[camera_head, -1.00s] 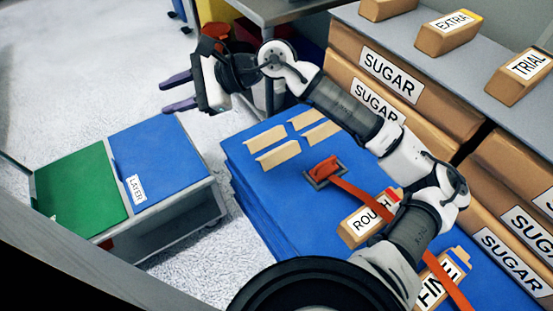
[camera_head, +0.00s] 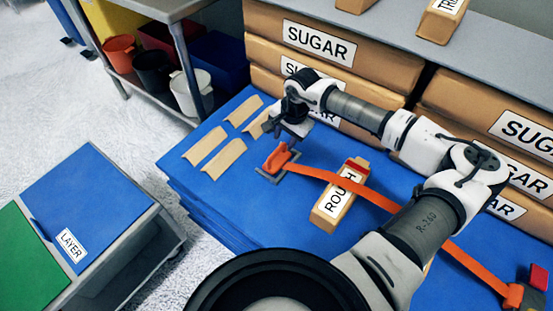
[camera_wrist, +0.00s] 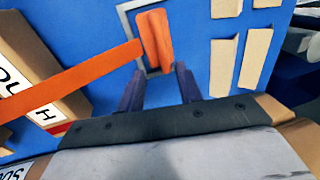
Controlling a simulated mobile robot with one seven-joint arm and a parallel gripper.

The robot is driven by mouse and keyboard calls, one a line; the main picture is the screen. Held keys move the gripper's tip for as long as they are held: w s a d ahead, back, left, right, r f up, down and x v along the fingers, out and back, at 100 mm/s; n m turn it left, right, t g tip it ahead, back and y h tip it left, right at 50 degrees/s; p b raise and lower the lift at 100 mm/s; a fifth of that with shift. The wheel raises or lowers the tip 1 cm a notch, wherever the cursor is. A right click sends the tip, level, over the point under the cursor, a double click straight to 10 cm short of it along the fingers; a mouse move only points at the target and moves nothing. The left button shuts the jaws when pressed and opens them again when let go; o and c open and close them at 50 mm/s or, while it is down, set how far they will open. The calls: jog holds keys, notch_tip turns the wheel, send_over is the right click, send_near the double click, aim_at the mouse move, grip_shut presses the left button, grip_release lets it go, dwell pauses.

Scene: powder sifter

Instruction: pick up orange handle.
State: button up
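The orange handle (camera_head: 278,158) stands in a grey frame on the blue surface (camera_head: 205,245). An orange strap (camera_head: 345,184) runs from it to the lower right. In the wrist view, the handle (camera_wrist: 155,38) is at the top centre, just beyond the fingertips. My gripper (camera_wrist: 160,69) is open, its two purple fingers apart with nothing between them. In the head view, my gripper (camera_head: 275,130) is close above and behind the handle. Its fingers are hard to make out there.
The tan ROUGH box (camera_head: 337,206) lies under or beside the strap. Several tan strips (camera_head: 216,158) lie left of the handle. Stacked SUGAR boxes (camera_head: 330,72) stand behind the arm. A shelf with buckets (camera_head: 192,92) is at back left, a LAYER cart (camera_head: 88,205) at left.

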aim_at(279, 148)
jog(key=f, duration=0.2)
jog(key=a+f, duration=0.1)
jog(key=f, duration=0.1)
jog(key=w+a+f, duration=0.1)
jog(key=f, duration=0.2)
jog(key=shift+c, duration=0.4)
jog(key=shift+r, duration=0.1)
grip_shut()
